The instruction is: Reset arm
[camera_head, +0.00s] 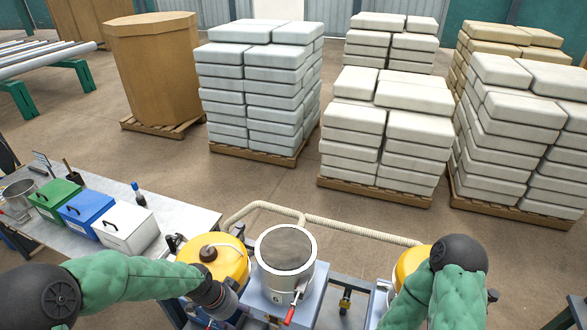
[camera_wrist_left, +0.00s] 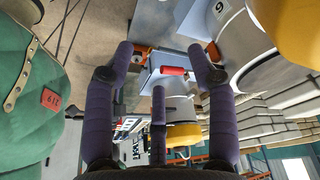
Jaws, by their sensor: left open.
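My left arm (camera_head: 125,275) in green padding reaches in from the left, its dark wrist low beside a yellow-topped vessel (camera_head: 222,258). My left gripper (camera_wrist_left: 163,60) shows in the left wrist view with its purple fingers spread and nothing between them touching. Beyond the fingers is a red handle (camera_wrist_left: 173,71) in front of a pale blue housing. My right arm (camera_head: 445,290) is bent at the lower right, over another yellow-topped vessel (camera_head: 411,262). The right gripper is out of view.
A metal hopper (camera_head: 285,250) with a red-handled lever (camera_head: 289,315) stands between the arms. A hose (camera_head: 350,228) runs behind it. On the table (camera_head: 190,215) stand green (camera_head: 57,201), blue (camera_head: 87,212) and white (camera_head: 125,227) bins. Stacked pallets (camera_head: 390,140) stand on the floor behind.

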